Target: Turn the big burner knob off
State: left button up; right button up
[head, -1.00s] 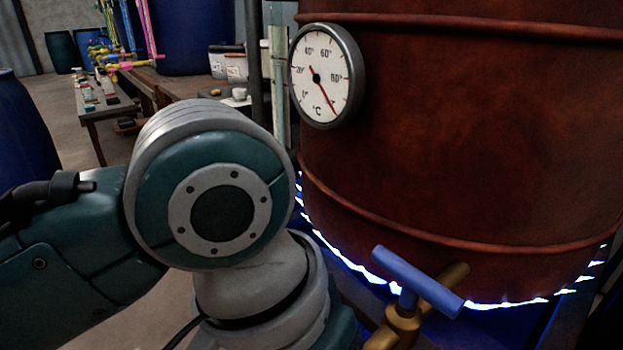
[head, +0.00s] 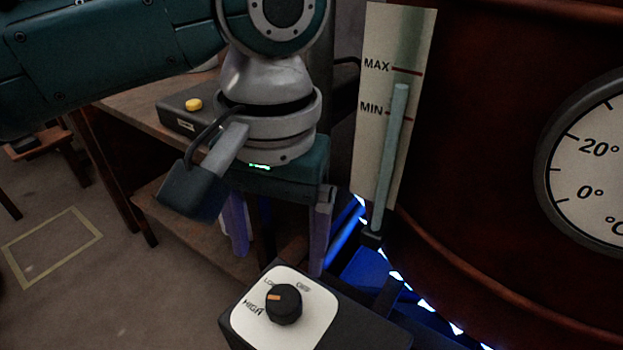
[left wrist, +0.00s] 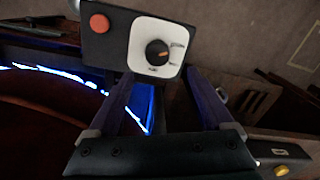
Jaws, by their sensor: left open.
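The big burner knob (head: 284,304) is black with an orange mark, on a white plate of a dark control box (head: 370,325) at the bottom of the head view. Its plate reads LOW, OFF and HIGH. The orange mark points left, toward the HIGH side rather than OFF. My left gripper (head: 278,250) is open and empty, fingers pointing down, above and behind the knob and apart from it. In the left wrist view the knob (left wrist: 157,52) lies just beyond the gap between the open fingers (left wrist: 160,78). My right gripper is out of view.
The rust-red vat (head: 470,170) stands right, with blue-white flame light under its edge. A level gauge (head: 400,50) and a dial thermometer (head: 590,170) are close by. A red button (left wrist: 99,23) sits on the box. A wooden table (head: 130,110) holds a box with a yellow button (head: 194,104).

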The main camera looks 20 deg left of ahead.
aim_at(284, 299)
pick_arm(q)
jog(key=f+b, duration=0.2)
jog(key=f, duration=0.2)
jog(key=f+b, duration=0.1)
jog(key=f, duration=0.3)
jog(key=shift+s+d+b, duration=0.1)
jog(key=shift+s+b, duration=0.1)
jog(key=shift+b, duration=0.15)
jog(key=shift+f, duration=0.6)
